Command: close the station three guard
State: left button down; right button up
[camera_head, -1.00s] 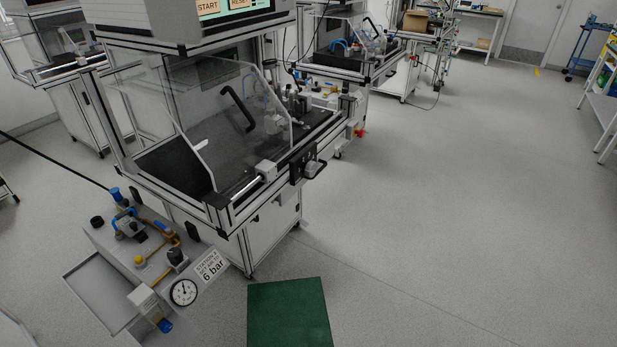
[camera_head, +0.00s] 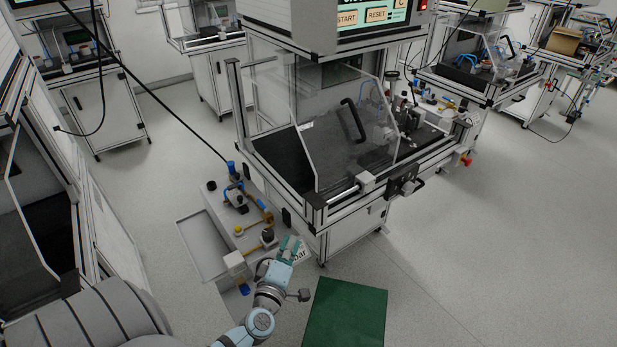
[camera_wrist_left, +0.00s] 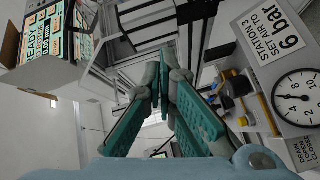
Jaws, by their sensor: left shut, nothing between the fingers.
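The station three guard (camera_head: 333,157) is a clear panel with a slanted edge and a black bar handle (camera_head: 353,121), standing in the front of the station frame. To its left the dark station bed (camera_head: 277,155) shows through clear panes. How far the guard stands open is hard to tell. My left gripper (camera_head: 291,243) is low in front of the station, apart from the guard and handle, over the air unit's sign. In the left wrist view its teal fingers (camera_wrist_left: 163,70) are together and empty. My right gripper is not in view.
The air unit (camera_head: 236,238) with valves stands left of the station; its gauge (camera_wrist_left: 299,97) and sign (camera_wrist_left: 268,28) show in the left wrist view. A screen with buttons (camera_head: 372,17) is above the guard. A green mat (camera_head: 345,315) lies on clear floor. Other stations stand behind.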

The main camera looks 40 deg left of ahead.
aim_at(306, 199)
pick_arm(q)
notch_tip(306, 199, up, 7)
jog(key=a+n+y, duration=0.2)
jog(key=n, duration=0.2)
jog(key=w+a, duration=0.1)
jog(key=w, duration=0.3)
jog(key=w+a+b, duration=0.1)
jog(key=w, duration=0.3)
jog(key=w+a+b, duration=0.1)
jog(key=w, duration=0.4)
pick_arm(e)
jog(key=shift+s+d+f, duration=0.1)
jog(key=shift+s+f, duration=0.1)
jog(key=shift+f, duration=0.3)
pick_arm(q)
jog(key=shift+a, duration=0.1)
